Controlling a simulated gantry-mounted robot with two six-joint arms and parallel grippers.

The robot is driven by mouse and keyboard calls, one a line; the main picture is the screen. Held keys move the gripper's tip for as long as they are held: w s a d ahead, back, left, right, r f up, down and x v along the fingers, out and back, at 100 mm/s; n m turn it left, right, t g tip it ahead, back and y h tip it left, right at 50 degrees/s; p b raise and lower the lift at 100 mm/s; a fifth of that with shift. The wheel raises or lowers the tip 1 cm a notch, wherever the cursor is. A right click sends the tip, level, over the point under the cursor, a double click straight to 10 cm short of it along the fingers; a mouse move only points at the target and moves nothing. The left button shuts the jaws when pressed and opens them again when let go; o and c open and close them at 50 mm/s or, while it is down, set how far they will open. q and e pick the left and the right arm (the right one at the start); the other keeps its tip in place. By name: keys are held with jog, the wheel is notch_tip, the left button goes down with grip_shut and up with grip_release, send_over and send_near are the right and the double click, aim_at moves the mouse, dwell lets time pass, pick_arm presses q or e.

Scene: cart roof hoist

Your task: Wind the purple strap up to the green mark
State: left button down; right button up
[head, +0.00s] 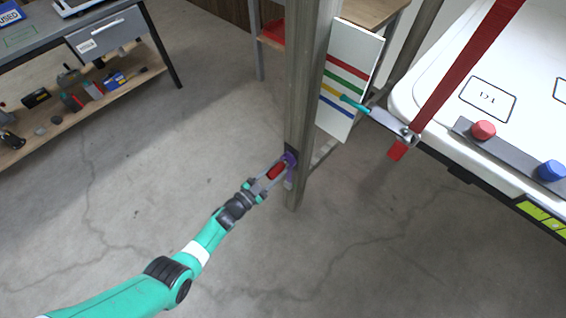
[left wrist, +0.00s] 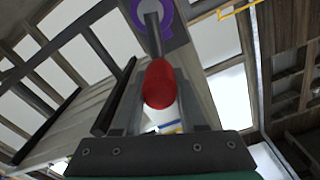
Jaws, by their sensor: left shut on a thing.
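My left gripper (head: 274,172) is shut on a red crank grip (head: 277,170) at the side of the grey post. The grip also shows between the fingers in the left wrist view (left wrist: 159,84). A purple ring (left wrist: 152,12) is at the far end of the crank, and purple winch parts (head: 290,159) show on the post. A white board (head: 349,62) has red, green, yellow and blue stripes. The green stripe (head: 345,75) is second from the top. A teal pointer (head: 353,103) has its tip by the yellow stripe, below green. My right gripper is out of view.
A wide red strap (head: 465,65) runs down to a bracket at the white cart top (head: 440,60). Red (head: 484,130) and blue (head: 551,170) knobs sit on the cart's rail. A workbench (head: 60,45) stands left; the floor between is clear.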

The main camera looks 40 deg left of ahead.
pick_arm(q)
jog(key=shift+a+f, duration=0.45)
jog(key=shift+f, duration=0.15)
jog(key=a, duration=0.1)
jog(key=a+b, duration=0.1)
jog(key=a, duration=0.1)
jog(key=shift+w+a, duration=0.2)
jog(key=shift+a, duration=0.1)
jog(key=c, duration=0.8)
grip_release()
jog(key=o, duration=0.5)
jog(key=shift+d, duration=0.3)
jog(key=shift+c, duration=0.2)
jog(key=shift+o, duration=1.7)
jog(key=shift+a+r, duration=0.1)
jog(key=shift+a, duration=0.05)
jog(key=shift+r, duration=0.1)
